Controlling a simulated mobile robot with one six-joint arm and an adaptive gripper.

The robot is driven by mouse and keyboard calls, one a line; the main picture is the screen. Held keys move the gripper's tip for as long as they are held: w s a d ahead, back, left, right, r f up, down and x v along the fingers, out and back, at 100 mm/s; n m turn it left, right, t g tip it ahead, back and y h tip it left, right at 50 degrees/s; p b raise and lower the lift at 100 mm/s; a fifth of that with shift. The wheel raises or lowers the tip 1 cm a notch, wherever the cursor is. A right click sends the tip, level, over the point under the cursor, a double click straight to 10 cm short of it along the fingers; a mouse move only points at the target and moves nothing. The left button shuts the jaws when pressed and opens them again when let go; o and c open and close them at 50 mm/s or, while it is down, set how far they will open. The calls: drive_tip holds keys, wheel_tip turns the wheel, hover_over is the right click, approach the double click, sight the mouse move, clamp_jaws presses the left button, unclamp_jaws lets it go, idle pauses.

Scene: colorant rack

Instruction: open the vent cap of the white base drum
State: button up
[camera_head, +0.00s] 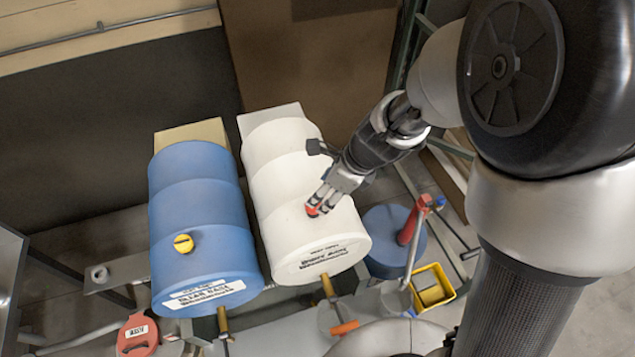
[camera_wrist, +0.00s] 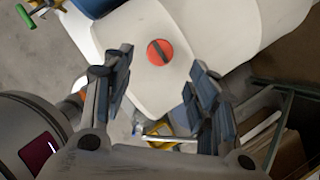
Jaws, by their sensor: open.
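The white base drum (camera_head: 297,190) lies on its side on the rack, its labelled end facing front. In the wrist view the drum (camera_wrist: 210,32) fills the top middle. Its orange-red vent cap (camera_wrist: 160,52) is round with a dark slot line across it and sits on the drum's upper side. My gripper (camera_head: 318,203) is over the cap in the head view and partly covers it. In the wrist view the two fingers of my gripper (camera_wrist: 158,85) are apart and empty, with the cap in line between and beyond them. Whether they touch the drum I cannot tell.
A blue drum (camera_head: 200,215) with a yellow cap (camera_head: 183,243) lies to the left of the white one. Taps (camera_head: 345,327) stick out below the drum fronts. A yellow bin (camera_head: 432,288) and a round blue container (camera_head: 385,225) stand to the right.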

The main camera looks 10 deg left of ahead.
drive_tip(key=b+x, duration=0.2)
drive_tip(key=x, duration=0.5)
drive_tip(key=shift+a+f, duration=0.1)
drive_tip(key=shift+f, duration=0.1)
drive_tip(key=shift+c, duration=0.4)
drive_tip(key=c, duration=1)
